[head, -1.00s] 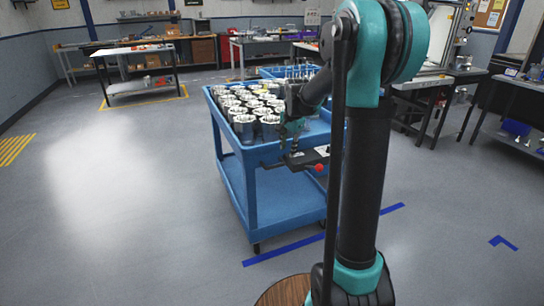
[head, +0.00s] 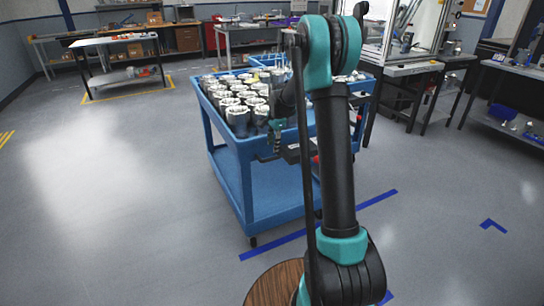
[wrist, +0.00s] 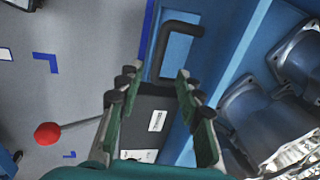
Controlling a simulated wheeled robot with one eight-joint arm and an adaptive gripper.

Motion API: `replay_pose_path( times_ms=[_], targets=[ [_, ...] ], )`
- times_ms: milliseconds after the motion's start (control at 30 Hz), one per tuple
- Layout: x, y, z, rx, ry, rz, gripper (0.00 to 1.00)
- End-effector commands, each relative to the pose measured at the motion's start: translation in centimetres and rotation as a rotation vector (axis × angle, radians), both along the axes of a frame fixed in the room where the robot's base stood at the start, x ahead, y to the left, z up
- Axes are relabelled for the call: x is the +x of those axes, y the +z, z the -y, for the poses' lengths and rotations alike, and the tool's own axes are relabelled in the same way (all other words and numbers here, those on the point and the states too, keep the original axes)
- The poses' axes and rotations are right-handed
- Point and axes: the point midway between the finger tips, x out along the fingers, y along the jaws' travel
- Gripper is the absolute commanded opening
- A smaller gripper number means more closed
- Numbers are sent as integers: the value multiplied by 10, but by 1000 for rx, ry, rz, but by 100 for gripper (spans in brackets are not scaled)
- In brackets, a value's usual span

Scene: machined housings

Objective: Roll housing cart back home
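The blue housing cart (head: 225,165) stands ahead, its top tray filled with several silvery machined housings (head: 238,112). My gripper (head: 274,148) is at the cart's near side, partly hidden behind my arm in the head view. In the wrist view my gripper (wrist: 155,88) is open, with a clear gap between its fingers. A dark box with white labels (wrist: 150,118) shows between and below the fingers. A black bent handle (wrist: 182,30) on the blue cart side (wrist: 232,50) lies just beyond the fingertips. I cannot tell whether a finger touches anything.
A red knob (wrist: 47,133) on a thin rod sticks out left of the box. Blue tape marks (head: 275,243) lie on the floor by the cart, with a corner mark (head: 494,225) at right. Another blue cart stands behind. Workbenches (head: 122,68) line the back; open floor lies left.

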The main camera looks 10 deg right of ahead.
Motion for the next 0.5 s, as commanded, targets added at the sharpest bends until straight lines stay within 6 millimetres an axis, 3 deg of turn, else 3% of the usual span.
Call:
replay_pose_path(
  times_ms=[200,500],
  targets=[
    [8,-41,-3,0,1,0,36],
    [12,-70,-4,0,0,0,36]
  ],
)
